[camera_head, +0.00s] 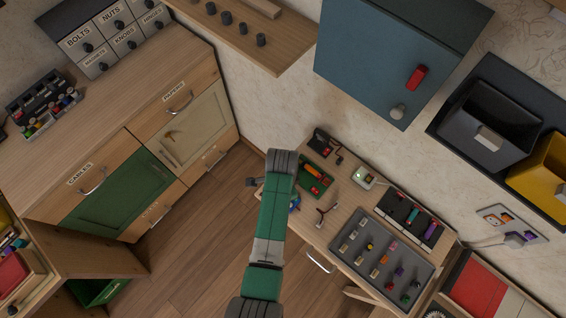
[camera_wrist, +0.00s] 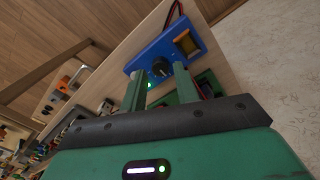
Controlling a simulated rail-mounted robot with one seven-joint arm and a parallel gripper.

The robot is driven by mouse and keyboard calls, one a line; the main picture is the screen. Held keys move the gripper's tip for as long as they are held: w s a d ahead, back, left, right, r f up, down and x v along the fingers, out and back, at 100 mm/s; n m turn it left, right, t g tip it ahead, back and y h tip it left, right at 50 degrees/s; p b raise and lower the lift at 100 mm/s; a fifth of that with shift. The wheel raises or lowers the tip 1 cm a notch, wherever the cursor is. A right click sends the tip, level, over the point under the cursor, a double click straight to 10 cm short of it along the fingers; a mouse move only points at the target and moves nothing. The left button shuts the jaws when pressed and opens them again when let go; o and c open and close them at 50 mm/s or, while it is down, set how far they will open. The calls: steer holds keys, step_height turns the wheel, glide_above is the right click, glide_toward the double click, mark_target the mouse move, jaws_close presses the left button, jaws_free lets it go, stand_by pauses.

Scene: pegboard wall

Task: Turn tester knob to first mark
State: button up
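The blue tester (camera_wrist: 178,50) is in the upper middle of the wrist view. It has a round black knob (camera_wrist: 164,68) with a pale pointer line, a yellowish window and a lit green lamp. The first mark cannot be made out. My gripper (camera_wrist: 160,76) has its two green fingers apart, with the knob in line between the tips. I see no clear contact with the knob. In the head view my arm covers the gripper's fingers, and a bit of blue (camera_head: 295,203), perhaps the tester, shows beside the arm.
On the worktop are a grey tray (camera_head: 376,262) of small parts, a green holder (camera_head: 313,178) with a red tool, and a white box (camera_head: 364,178). A blue wall cabinet (camera_head: 375,60) hangs above.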

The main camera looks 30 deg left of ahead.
steer(key=shift+f, duration=0.85)
jaws_close()
